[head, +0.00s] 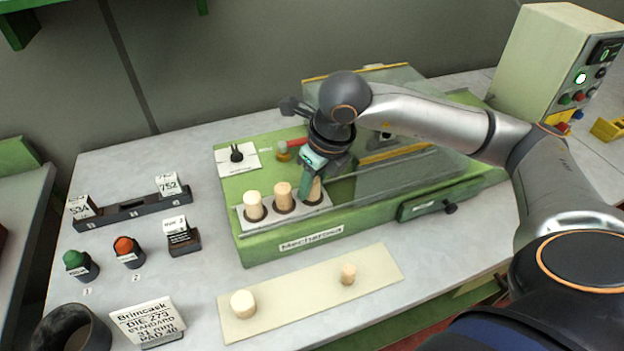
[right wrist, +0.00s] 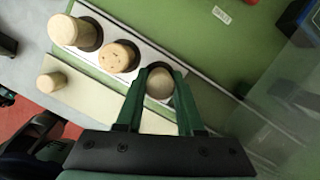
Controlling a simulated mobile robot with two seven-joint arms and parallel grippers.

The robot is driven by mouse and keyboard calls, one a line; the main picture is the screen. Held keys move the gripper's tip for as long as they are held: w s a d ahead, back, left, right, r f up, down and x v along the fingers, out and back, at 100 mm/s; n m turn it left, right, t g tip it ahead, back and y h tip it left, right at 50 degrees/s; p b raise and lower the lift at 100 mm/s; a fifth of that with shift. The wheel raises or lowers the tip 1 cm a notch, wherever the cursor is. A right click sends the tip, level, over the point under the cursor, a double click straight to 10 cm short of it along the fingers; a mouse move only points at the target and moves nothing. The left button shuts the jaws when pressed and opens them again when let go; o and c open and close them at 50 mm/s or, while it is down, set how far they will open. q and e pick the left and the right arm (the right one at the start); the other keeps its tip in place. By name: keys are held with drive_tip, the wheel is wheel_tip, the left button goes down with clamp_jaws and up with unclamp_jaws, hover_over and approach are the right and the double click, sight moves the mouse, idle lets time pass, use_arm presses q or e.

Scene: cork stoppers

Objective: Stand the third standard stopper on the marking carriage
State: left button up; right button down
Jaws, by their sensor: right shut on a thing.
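The marking carriage (head: 290,224) is a pale plate with dark round seats at the front of the green machine. A light stopper (head: 254,205) stands in its left seat and a browner, speckled stopper (head: 283,196) in the middle seat. My right gripper (head: 312,184) points down at the right seat, shut on a third stopper (head: 315,190). In the right wrist view this stopper (right wrist: 160,83) is between the green fingers, over or in the dark seat; I cannot tell whether it touches the bottom. My left gripper is not in view.
A cream strip (head: 300,298) in front holds a wide stopper (head: 243,303) and a smaller one (head: 348,273). A sign (head: 147,322), green (head: 80,264) and red (head: 128,251) knobbed stamps and a black rack (head: 133,208) stand left. A clear guard (head: 415,180) is right of the gripper.

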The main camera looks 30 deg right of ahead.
drive_tip(key=shift+f+b, duration=0.2)
drive_tip(key=shift+b, duration=0.1)
drive_tip(key=c, duration=0.8)
unclamp_jaws()
drive_tip(key=shift+r, duration=0.1)
drive_tip(key=shift+r+p, duration=0.3)
drive_tip(key=shift+r, duration=0.25)
drive_tip(key=v, duration=1.1)
drive_tip(key=shift+s+r, duration=0.1)
drive_tip(key=shift+s, duration=0.05)
